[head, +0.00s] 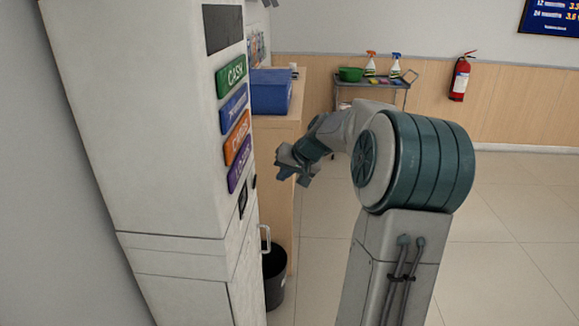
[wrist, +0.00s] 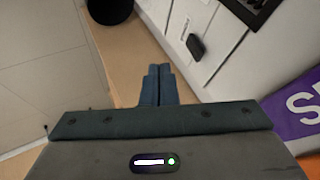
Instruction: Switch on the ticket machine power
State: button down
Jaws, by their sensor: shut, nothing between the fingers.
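The ticket machine (head: 150,140) is a tall pale cabinet at the left of the head view, with green, blue, orange and purple labelled panels on its front. A small black switch-like part (wrist: 195,46) sticks out of its front in the wrist view. It shows at the cabinet's edge in the head view (head: 252,181). Whether it is on or off cannot be told.
A dark-framed slot (head: 243,198) and a pale handle (head: 265,238) are on the machine's front. A black bin (head: 274,278) stands by the wooden counter (head: 285,125), which bears a blue box (head: 271,92). A cart (head: 375,82) stands behind. The floor at right is clear.

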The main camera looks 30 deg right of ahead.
aim_at(255, 182)
jog(key=w+a+f+p, duration=0.1)
jog(key=w+a+f, duration=0.1)
jog(key=w+a, duration=0.2)
jog(key=shift+w, duration=0.15)
dwell(0.4)
jog(key=shift+w+a+r, duration=0.15)
jog(key=shift+a, duration=0.1)
jog(key=shift+r+p, duration=0.4)
jog(key=shift+r, duration=0.4)
